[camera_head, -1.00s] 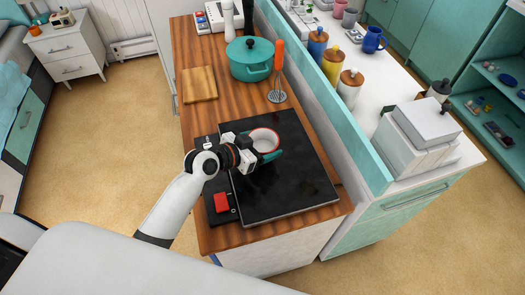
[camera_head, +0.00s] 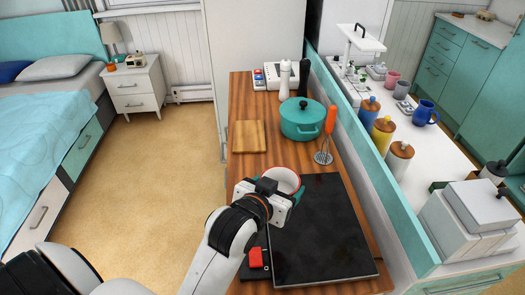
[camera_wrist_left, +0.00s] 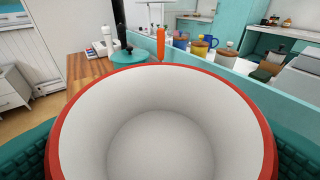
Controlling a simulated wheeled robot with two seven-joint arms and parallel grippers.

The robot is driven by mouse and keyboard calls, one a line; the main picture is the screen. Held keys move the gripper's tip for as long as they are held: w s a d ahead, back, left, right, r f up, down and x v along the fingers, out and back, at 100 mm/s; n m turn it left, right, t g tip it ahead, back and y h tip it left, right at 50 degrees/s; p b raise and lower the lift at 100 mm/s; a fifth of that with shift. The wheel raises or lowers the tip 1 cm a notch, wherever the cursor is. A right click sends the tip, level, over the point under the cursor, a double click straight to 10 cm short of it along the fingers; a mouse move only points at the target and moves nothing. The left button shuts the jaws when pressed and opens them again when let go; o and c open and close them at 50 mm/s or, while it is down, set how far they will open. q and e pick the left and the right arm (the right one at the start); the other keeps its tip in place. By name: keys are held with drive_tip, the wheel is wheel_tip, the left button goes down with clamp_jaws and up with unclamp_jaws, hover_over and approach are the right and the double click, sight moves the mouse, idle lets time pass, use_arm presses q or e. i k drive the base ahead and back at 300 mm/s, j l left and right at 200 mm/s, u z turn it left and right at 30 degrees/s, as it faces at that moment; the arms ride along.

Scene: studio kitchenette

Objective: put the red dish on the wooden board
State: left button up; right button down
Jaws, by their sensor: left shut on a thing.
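The red dish (camera_head: 286,180), white inside with a red rim, is in my left gripper (camera_head: 277,191). In the left wrist view the dish (camera_wrist_left: 160,125) fills the lower middle, with a teal finger pad on each side of it. The left gripper is shut on it and holds it near the back left corner of the black hob. The wooden board (camera_head: 249,136) lies flat and bare on the counter, beyond the gripper and a little to the left. My right gripper is not in view.
White and dark mills (camera_head: 284,79) stand behind. The black hob (camera_head: 318,232) covers the near counter (camera_head: 243,98). A teal-topped partition (camera_head: 350,123) runs along the right.

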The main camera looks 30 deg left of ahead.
sight(249, 135)
drive_tip(key=k+j+z, duration=0.35)
drive_tip(key=k+j, duration=0.55)
drive_tip(key=j+z, duration=0.45)
drive_tip(key=j, duration=1.1)
drive_tip(key=i+j+z, duration=0.3)
drive_tip(key=i+j, duration=0.55)
